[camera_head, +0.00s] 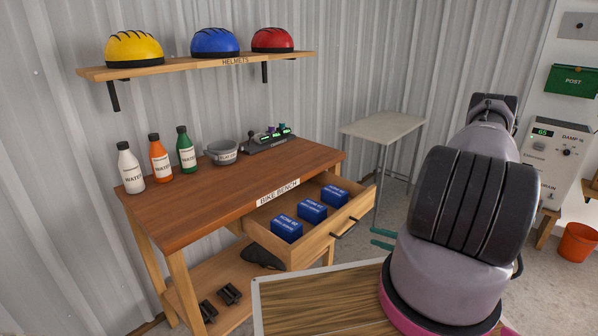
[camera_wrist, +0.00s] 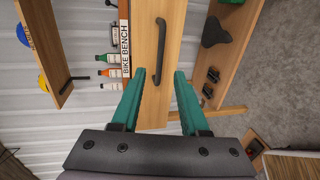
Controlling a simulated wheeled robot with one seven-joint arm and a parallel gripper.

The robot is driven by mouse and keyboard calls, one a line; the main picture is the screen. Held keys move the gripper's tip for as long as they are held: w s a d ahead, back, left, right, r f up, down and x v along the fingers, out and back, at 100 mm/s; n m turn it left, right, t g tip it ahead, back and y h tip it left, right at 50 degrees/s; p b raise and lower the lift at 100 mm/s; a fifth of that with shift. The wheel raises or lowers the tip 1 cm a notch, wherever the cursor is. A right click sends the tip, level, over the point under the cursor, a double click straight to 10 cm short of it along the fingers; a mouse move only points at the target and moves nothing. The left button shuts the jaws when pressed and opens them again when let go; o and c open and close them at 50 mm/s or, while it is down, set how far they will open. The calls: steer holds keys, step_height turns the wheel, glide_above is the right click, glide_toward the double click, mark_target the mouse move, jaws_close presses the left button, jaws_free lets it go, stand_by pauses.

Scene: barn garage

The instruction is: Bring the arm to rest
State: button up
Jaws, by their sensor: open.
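My arm rises at the right of the head view and hides most of my gripper; only teal finger parts (camera_head: 383,238) show. In the wrist view my gripper (camera_wrist: 160,76) is open, with nothing between its two teal fingers. The fingers point toward the wooden drawer front (camera_wrist: 156,108). Its dark handle (camera_wrist: 158,52) lies beyond the fingertips and looks apart from them. In the head view the drawer (camera_head: 262,234) is pulled out of the bike bench (camera_head: 220,190), with three blue boxes (camera_head: 311,211) inside.
A helmet shelf (camera_head: 200,66) hangs above. Pedals (camera_head: 229,294) and a saddle (camera_head: 262,258) lie on the lower shelf. A pale table (camera_head: 383,127) stands behind; an orange bucket (camera_head: 577,242) is right.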

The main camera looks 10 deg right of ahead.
steer(key=w+a+r+n+g+y, duration=0.1)
steer(key=a+r+n+g, duration=0.2)
steer(key=r+n, duration=0.5)
steer(key=w+a+r+n+g+y, duration=0.1)
steer(key=a+r+n+g, duration=0.3)
steer(key=r, duration=0.6)
steer(key=w+a+r+n+g+y, duration=0.1)
steer(key=a+r+n+g, duration=0.2)
steer(key=r+n, duration=0.55)
steer(key=s+a+r+n+t+h, duration=0.2)
steer(key=s+r+n+h, duration=0.3)
steer(key=r+n, duration=0.6)
steer(key=s+a+r+n+t+h, duration=0.2)
steer(key=s+r+n+h, duration=0.3)
steer(key=s+r+n, duration=0.5)
step_height(320, 180, up, 6)
steer(key=shift+s+a+n+t, duration=0.2)
steer(key=shift+a+n+t, duration=0.1)
steer(key=shift+a+n, duration=0.35)
